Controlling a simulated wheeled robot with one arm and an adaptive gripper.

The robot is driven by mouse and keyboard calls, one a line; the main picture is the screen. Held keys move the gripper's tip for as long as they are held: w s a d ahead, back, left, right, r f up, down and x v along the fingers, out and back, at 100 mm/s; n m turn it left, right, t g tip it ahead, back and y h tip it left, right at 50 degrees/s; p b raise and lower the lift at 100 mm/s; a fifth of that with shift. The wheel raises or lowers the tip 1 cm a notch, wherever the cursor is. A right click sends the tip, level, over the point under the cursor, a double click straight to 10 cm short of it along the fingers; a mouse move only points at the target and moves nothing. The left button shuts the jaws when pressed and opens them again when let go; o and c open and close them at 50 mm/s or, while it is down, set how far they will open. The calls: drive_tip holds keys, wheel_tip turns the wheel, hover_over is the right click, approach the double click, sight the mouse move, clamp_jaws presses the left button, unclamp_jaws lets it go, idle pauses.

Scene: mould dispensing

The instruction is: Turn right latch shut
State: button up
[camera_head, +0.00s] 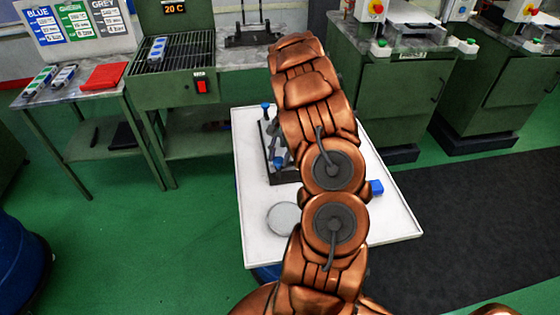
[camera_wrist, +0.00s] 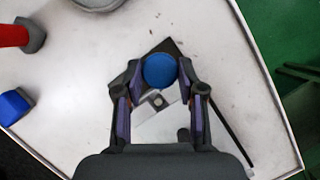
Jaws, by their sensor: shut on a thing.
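In the wrist view my gripper (camera_wrist: 158,72) has its two dark fingers closed around a round blue knob (camera_wrist: 160,70), which I take to be the latch's handle. The knob sits above a dark, flat base and a pale metal part (camera_wrist: 155,101) with a hole. The dark mould frame (camera_head: 268,150) stands on the white table in the head view. Two blue ends show on it, one at the back (camera_head: 265,105) and one at the front (camera_head: 280,162). My arm hides its right side and my gripper there. I cannot tell the latch's exact angle.
The white table (camera_head: 250,222) also carries a pale round disc (camera_head: 284,218) and a blue block (camera_head: 376,187). A red cylinder with a grey end (camera_wrist: 12,35) lies left in the wrist view. Green cabinets (camera_head: 395,105) and a grated bench (camera_head: 178,62) stand behind. The table's front right is clear.

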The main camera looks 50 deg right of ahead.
drive_tip(key=n+b, duration=0.1)
drive_tip(key=n+g+b, duration=0.1)
drive_tip(key=n+b, duration=0.1)
drive_tip(key=shift+w+a+f+n+h+b, duration=0.1)
drive_tip(key=shift+a+f+n+h+b, duration=0.05)
drive_tip(key=shift+f+n+h+b, duration=0.15)
drive_tip(key=n+b, duration=0.1)
drive_tip(key=n, duration=0.1)
drive_tip(key=n+g+h+b, duration=0.1)
drive_tip(key=n, duration=0.1)
drive_tip(key=shift+w+r+n+g+b, duration=0.1)
drive_tip(key=shift+n+g+b, duration=0.2)
drive_tip(key=shift+b, duration=0.05)
drive_tip(key=n, duration=0.1)
drive_tip(key=n+h+b, duration=0.1)
drive_tip(key=n, duration=0.1)
drive_tip(key=shift+a+h, duration=0.2)
drive_tip(key=shift+h, duration=0.1)
drive_tip(key=n, duration=0.2)
drive_tip(key=n+h, duration=0.1)
drive_tip(key=n, duration=0.1)
drive_tip(key=shift+r+n+g+h, duration=0.15)
drive_tip(key=shift+n+g+h, duration=0.15)
drive_tip(key=o, duration=1.1)
